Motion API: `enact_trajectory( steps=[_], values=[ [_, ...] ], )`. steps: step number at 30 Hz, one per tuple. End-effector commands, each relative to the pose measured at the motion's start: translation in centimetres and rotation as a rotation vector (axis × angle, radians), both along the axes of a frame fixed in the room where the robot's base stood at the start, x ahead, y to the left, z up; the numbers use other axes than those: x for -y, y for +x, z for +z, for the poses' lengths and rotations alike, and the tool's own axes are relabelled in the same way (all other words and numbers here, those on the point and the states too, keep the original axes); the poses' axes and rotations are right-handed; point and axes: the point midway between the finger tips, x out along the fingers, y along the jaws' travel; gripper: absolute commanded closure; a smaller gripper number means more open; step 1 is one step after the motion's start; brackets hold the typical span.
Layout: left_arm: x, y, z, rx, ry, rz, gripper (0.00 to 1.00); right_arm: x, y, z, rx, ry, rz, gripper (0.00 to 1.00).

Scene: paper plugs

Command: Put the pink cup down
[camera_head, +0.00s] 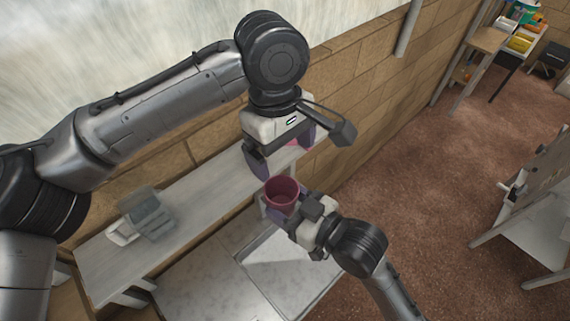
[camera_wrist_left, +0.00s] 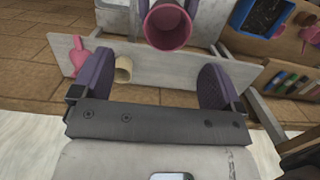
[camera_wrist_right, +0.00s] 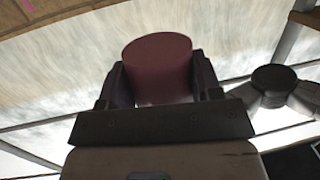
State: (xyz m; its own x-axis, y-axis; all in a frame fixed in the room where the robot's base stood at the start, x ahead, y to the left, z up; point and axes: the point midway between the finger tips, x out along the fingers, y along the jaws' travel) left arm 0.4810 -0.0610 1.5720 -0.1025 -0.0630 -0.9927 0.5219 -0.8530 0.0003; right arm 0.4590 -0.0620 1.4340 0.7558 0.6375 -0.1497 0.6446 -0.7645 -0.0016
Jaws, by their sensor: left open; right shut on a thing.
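The pink cup (camera_head: 281,193) is held in the air by my right gripper (camera_head: 290,211), with its open mouth showing in the head view. In the right wrist view the cup (camera_wrist_right: 158,65) fills the space between the two fingers. My left gripper (camera_head: 283,152) is open and empty, a little above the cup in the head view. In the left wrist view the cup (camera_wrist_left: 168,25) is at the top, beyond the open fingers (camera_wrist_left: 158,82) and apart from them.
A grey wall shelf (camera_head: 185,232) runs along the brick wall and holds a translucent box (camera_head: 147,213). The shelf's middle is bare. In the left wrist view, a pink object (camera_wrist_left: 80,56) and a beige cup-like object (camera_wrist_left: 123,68) are at the shelf.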

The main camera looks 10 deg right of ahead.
Motion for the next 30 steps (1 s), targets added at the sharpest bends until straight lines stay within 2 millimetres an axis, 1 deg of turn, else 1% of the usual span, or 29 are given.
enact_trajectory(
  steps=[1,3,7,8,10,14,17,24,27,30],
  values=[
    [0.0,0.1,0.7,0.001,-0.001,0.0,0.08,0.0,0.0,0.0,0.0,0.0,0.0,0.68],
    [0.0,0.2,1.4,0.0,-0.001,0.001,0.08,0.0,0.0,0.0,0.0,0.0,0.0,0.68],
    [-0.1,0.2,2.3,0.001,0.0,0.0,0.08,0.0,0.0,0.0,0.0,0.0,0.0,0.68],
    [-0.1,0.3,2.5,0.001,-0.001,0.0,0.08,0.0,0.0,0.0,0.001,0.001,0.0,0.72],
    [-0.1,0.3,2.8,0.001,-0.001,0.0,0.08,0.0,0.1,-0.1,0.0,0.0,0.004,0.73],
    [-0.2,0.3,3.0,0.0,0.0,0.0,0.08,-0.4,0.5,-0.6,0.002,-0.006,0.042,0.73],
    [-0.2,0.3,3.0,0.0,0.0,0.0,0.08,-0.9,1.3,-1.5,-0.001,-0.006,0.098,0.73],
    [-0.2,0.3,3.0,0.0,0.0,0.0,0.08,-2.7,2.9,-3.5,0.001,-0.006,0.259,0.73],
    [-0.2,0.3,3.0,0.0,0.0,0.0,0.08,-3.0,3.6,-4.3,-0.001,-0.004,0.304,0.73],
    [-0.2,0.3,2.9,0.0,0.0,0.0,0.08,-3.6,3.8,-4.7,0.001,-0.003,0.346,0.73]
  ],
)
